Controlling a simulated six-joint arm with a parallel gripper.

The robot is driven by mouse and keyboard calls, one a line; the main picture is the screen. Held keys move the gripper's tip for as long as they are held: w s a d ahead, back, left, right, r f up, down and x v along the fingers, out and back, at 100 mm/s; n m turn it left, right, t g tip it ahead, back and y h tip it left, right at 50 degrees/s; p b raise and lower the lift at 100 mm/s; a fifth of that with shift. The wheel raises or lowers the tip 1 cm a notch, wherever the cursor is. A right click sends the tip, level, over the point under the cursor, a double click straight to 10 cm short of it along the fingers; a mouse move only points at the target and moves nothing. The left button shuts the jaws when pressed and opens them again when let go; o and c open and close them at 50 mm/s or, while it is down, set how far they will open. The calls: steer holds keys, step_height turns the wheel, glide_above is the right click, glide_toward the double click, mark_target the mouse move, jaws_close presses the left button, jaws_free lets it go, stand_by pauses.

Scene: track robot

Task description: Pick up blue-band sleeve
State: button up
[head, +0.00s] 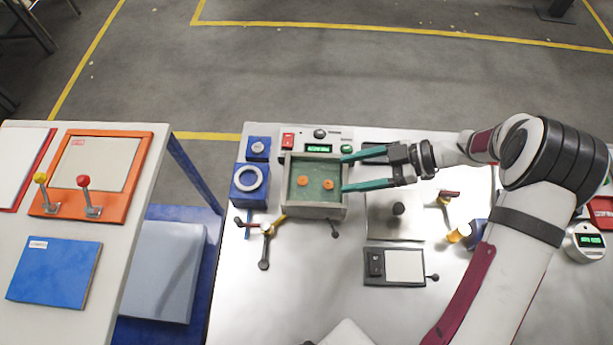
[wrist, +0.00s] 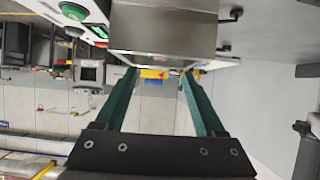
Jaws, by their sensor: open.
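My gripper (head: 346,172) is open, its two green fingers pointing left at the right side of a grey-walled tray (head: 318,212). Nothing shows held between the fingers. The wrist view also shows the open gripper (wrist: 158,73), with a grey metal box face (wrist: 160,30) just past the fingertips; I cannot tell whether they touch. I cannot make out a sleeve with a blue band for sure. A pale yellow cylinder (head: 458,233) lies tilted beside a dark blue part (head: 478,231), right of and nearer than my gripper, partly behind my arm.
Two orange discs (head: 303,181) lie on the tray's green floor. A blue block with a white ring (head: 249,179) stands left of it. The table's front left is clear.

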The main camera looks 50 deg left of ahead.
mark_target(308, 182)
steer(key=x, duration=1)
steer(key=shift+s+a, duration=0.1)
steer(key=shift+s, duration=0.2)
jaws_close()
